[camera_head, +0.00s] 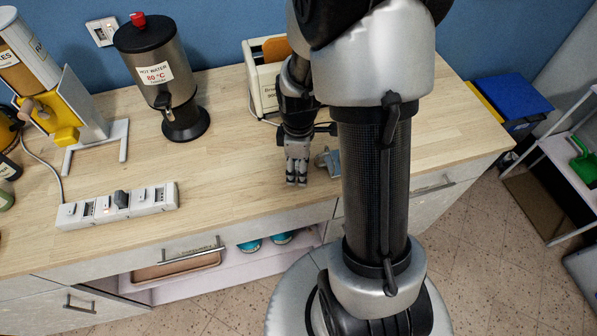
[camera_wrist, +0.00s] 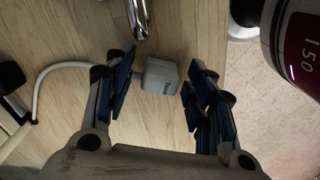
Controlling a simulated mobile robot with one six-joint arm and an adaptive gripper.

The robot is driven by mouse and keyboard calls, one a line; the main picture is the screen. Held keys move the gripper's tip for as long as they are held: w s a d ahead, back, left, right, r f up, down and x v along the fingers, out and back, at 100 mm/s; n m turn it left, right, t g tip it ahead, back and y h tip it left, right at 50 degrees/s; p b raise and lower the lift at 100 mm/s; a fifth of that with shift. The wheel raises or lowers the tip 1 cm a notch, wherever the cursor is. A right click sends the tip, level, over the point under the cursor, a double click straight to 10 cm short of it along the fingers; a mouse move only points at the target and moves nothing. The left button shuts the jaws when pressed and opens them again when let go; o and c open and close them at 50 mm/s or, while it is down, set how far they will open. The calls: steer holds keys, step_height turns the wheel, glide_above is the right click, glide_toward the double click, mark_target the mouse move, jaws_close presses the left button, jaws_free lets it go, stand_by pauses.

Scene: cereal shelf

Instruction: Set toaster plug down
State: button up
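The toaster plug (camera_wrist: 160,80) is a pale grey block with a small printed label, in the middle of the wrist view. A white cord (camera_wrist: 50,78) runs from it to the left. My gripper (camera_wrist: 160,92) is open, with one blue-padded finger on each side of the plug and a visible gap at the right finger. In the head view my gripper (camera_head: 297,182) points down low over the wooden counter (camera_head: 235,170), in front of the cream toaster (camera_head: 262,85). The plug cannot be made out there. Whether it rests on the counter is hard to tell.
A white power strip (camera_head: 118,206) with a dark plug lies at the counter's left front. A hot water dispenser (camera_head: 160,75) and yellow cereal dispenser (camera_head: 60,115) stand behind it. A small grey metal object (camera_head: 331,160) lies right of my gripper. The counter's middle left is clear.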

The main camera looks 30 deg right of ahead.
steer(key=c, duration=1.1)
